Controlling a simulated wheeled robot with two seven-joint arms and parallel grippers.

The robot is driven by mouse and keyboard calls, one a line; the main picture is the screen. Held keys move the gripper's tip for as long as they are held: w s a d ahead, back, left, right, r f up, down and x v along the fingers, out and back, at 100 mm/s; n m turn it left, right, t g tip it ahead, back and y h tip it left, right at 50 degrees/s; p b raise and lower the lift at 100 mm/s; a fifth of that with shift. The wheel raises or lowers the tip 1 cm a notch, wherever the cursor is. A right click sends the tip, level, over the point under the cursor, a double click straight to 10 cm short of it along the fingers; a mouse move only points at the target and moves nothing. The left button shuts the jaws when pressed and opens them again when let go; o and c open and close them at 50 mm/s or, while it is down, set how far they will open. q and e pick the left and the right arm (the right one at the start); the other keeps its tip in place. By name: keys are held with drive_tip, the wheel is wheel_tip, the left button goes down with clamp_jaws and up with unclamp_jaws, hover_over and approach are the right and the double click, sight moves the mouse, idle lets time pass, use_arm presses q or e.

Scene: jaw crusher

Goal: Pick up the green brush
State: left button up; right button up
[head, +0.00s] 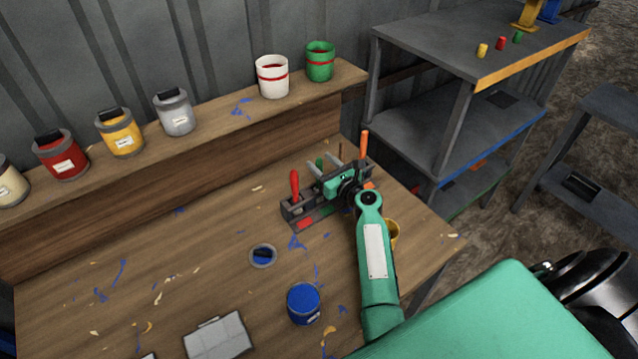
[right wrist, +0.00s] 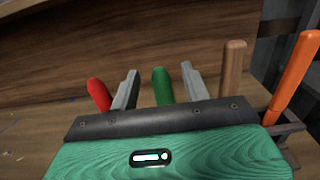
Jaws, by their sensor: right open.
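The green brush shows as an upright green handle (right wrist: 163,88) in the right wrist view and as a small green tip (head: 319,163) in the head view. It stands in a dark tool rack (head: 291,212) on the wooden bench; its lower part is hidden by my gripper body. My right gripper (head: 325,164) is over the rack, open, with one grey finger on each side of the green handle. It also shows in the right wrist view (right wrist: 159,86). My left gripper is not in view.
A red handle (head: 294,184) stands left of the green one; a wooden handle (right wrist: 233,70) and an orange handle (head: 364,145) stand to its right. A blue can (head: 303,304) and a round lid (head: 263,257) are in front. Several paint cans line the back ledge (head: 215,127).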

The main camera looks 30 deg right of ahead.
drive_tip(key=shift+w+a+f, duration=0.1)
drive_tip(key=shift+w, duration=0.9)
clamp_jaws()
